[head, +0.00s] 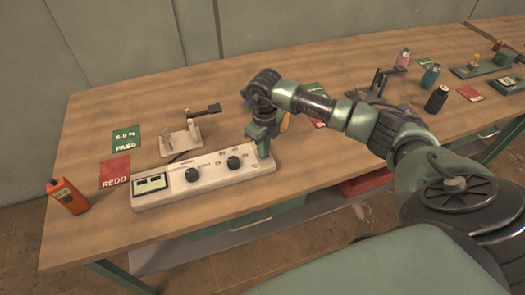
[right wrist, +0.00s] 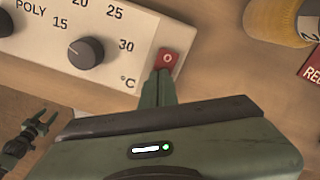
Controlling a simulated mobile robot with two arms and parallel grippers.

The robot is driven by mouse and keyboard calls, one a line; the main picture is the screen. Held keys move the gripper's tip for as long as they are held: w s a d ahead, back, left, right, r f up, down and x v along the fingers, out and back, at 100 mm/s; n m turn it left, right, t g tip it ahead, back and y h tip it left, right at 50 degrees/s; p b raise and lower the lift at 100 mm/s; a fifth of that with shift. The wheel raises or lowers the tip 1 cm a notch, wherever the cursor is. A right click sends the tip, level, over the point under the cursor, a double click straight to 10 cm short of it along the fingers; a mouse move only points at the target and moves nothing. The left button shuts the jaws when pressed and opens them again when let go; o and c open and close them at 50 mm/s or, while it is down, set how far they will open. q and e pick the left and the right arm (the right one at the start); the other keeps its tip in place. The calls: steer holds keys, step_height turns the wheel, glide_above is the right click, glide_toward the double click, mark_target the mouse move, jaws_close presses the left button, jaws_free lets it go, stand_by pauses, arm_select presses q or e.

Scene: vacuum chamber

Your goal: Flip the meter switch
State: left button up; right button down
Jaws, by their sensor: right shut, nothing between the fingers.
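The meter (head: 215,183) is a long pale box lying on the workbench, with a small display (head: 152,183) at its left and two black knobs. In the right wrist view the meter's panel (right wrist: 40,50) shows a black knob (right wrist: 85,52) with a temperature scale. A red switch (right wrist: 168,58) marked "O" sits near the panel's end. My right gripper (head: 264,152) is at the meter's right end, pointing down. Its shut, empty fingers (right wrist: 160,75) are right by the red switch; I cannot tell whether they touch it. In the head view the gripper hides the switch. My left gripper is not in view.
An orange handheld device (head: 68,196) stands at the bench's left front. Green (head: 126,139) and red (head: 116,171) cards lie behind the meter's left end. A small stand (head: 182,138) is behind the meter. The front strip of bench (head: 150,222) is clear.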

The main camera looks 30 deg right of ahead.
steer(key=shift+r+p, duration=0.7)
steer(key=shift+r, duration=0.1)
steer(key=shift+r+p, duration=1.55)
steer(key=shift+r, duration=1.05)
steer(key=shift+f, duration=0.1)
